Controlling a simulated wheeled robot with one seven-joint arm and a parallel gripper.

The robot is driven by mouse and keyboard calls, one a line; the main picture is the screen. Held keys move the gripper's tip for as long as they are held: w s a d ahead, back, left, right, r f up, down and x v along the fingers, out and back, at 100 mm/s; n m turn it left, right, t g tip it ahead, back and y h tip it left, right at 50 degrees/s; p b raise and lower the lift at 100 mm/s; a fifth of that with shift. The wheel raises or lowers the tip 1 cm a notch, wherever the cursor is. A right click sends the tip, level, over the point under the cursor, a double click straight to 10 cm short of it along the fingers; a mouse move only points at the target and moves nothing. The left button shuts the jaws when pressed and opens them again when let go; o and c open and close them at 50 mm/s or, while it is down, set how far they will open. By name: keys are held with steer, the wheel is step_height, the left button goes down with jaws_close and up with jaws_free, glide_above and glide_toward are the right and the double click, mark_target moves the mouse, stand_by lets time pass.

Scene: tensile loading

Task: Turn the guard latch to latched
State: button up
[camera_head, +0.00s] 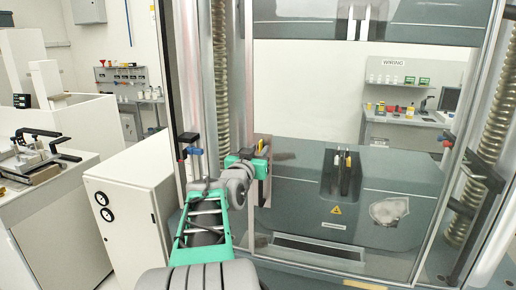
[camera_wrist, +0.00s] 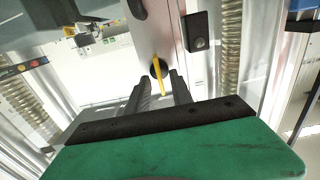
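The guard latch (camera_wrist: 156,66) shows in the wrist view as a black round knob with a thin yellow lever, on a pale upright door frame strip. The lever points nearly straight down in that picture. My gripper (camera_wrist: 159,82) is open, with its two dark fingers apart. The lever's lower end appears between the fingertips, with a gap on both sides; I cannot tell its depth between them.
A black block (camera_wrist: 198,32) sits right of the latch in the wrist view. The testing machine's grey base (camera_head: 390,180) stands behind the door. A white cabinet (camera_head: 125,215) and a bench with a clamp fixture (camera_head: 35,165) are on the left.

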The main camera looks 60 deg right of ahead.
jaws_close()
stand_by(0.6)
